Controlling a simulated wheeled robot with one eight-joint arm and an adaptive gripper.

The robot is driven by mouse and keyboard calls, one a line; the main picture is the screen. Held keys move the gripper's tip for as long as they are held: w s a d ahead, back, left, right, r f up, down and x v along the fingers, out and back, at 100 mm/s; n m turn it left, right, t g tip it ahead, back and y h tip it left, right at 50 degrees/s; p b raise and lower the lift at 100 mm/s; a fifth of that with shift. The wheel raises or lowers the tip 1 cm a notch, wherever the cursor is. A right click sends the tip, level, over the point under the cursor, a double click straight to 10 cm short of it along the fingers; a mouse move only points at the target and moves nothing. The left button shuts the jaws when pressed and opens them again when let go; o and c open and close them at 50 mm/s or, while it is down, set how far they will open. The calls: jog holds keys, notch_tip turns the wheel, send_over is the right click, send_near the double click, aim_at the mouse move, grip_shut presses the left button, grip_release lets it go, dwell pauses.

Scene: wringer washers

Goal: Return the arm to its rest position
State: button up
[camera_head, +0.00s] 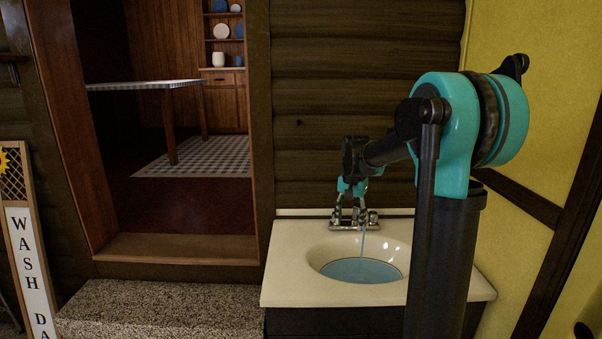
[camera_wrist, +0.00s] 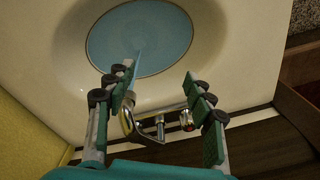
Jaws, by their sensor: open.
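My gripper (camera_head: 351,211) is at the end of my extended arm, over the back of the sink, close to the faucet (camera_head: 368,222). In the wrist view my gripper (camera_wrist: 168,90) is open, with its two green-padded fingers apart. The chrome faucet (camera_wrist: 157,129) shows between and beyond the fingers, with a red-marked handle on the right. I cannot tell whether a finger touches it. A thin stream of water (camera_head: 363,243) runs from the faucet into the sink basin (camera_head: 361,270), which holds blue water.
The cream sink top (camera_head: 290,270) stands against a dark plank wall (camera_head: 335,100). A yellow wall (camera_head: 540,130) is close on the right. A speckled stone ledge (camera_head: 160,310) lies left of the sink, below an opening to a room with a table (camera_head: 150,84). A "WASH DA" sign (camera_head: 28,250) stands far left.

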jog(key=s+d+f+n+t, duration=0.1)
jog(key=s+f, duration=0.3)
jog(key=s, duration=0.5)
jog(key=s+d+f+n+t, duration=0.1)
jog(key=s+f+n, duration=0.2)
jog(key=s, duration=0.6)
jog(key=s+d+f+n+t, duration=0.1)
jog(key=s+f+n, duration=0.1)
jog(key=s+f, duration=0.5)
jog(key=shift+s+d+f, duration=0.15)
jog(key=shift+s+f, duration=0.05)
jog(key=shift+s, duration=0.9)
